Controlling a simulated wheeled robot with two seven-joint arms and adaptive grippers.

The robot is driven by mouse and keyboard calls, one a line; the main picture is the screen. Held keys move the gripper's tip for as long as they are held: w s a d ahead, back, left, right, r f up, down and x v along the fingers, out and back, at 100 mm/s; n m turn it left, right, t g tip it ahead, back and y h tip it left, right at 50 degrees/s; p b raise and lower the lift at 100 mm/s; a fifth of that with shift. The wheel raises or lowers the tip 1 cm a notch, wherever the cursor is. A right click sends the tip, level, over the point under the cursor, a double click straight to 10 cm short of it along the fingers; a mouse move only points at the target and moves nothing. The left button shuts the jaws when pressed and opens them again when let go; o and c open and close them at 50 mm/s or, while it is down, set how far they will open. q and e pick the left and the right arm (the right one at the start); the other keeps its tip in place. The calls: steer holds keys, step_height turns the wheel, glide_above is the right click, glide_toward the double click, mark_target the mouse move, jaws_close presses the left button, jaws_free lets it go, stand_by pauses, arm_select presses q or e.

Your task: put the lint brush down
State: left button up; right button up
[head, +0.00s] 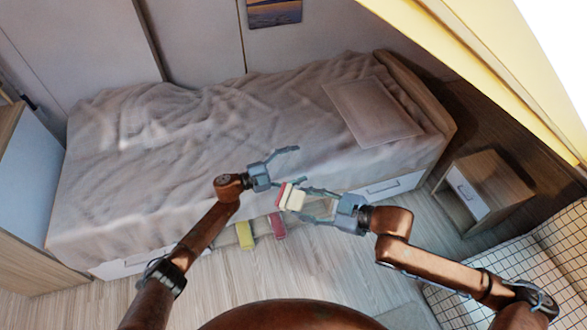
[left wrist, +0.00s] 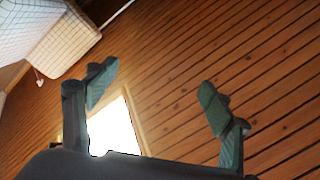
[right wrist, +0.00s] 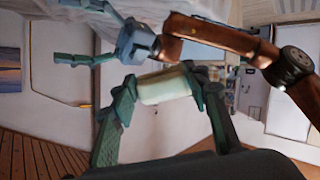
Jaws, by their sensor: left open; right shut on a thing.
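The lint brush (head: 291,197), with a cream roller part and a red part, is held in the air in front of the bed in the head view. My right gripper (head: 302,203) is shut on it. In the right wrist view its cream cylinder (right wrist: 165,87) sits between the fingers. My left gripper (head: 292,168) is open and empty, just above and left of the brush. In the left wrist view its fingers (left wrist: 158,97) are spread with nothing between them.
The bed (head: 150,150) has a rumpled cover and a flat pillow (head: 372,110). Below its front edge lie a yellow item (head: 245,235) and a red item (head: 277,226), partly hidden. A bedside cabinet (head: 486,188) stands at right. Wooden floor (head: 225,270) shows in front.

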arm_select(q)
steer(key=s+d+r+m+g+y, duration=0.1)
steer(key=s+d+r+m+g, duration=0.45)
steer(key=r, duration=0.25)
steer(key=s+d+r+m+g+y, duration=0.2)
steer(key=s+d+r+m+g, duration=0.2)
steer(key=s+r+m+g, duration=0.25)
steer(key=m+t+y, duration=0.4)
steer(key=t+y, duration=0.1)
steer(key=y, duration=0.8)
glide_toward(294, 194)
step_height(294, 194, down, 11)
steer(key=shift+w+d+r, duration=0.1)
steer(key=shift+w, duration=0.05)
steer(key=c, duration=1.3)
steer(key=shift+m, duration=0.3)
steer(key=shift+c, duration=0.6)
arm_select(e)
steer(key=o, duration=1.4)
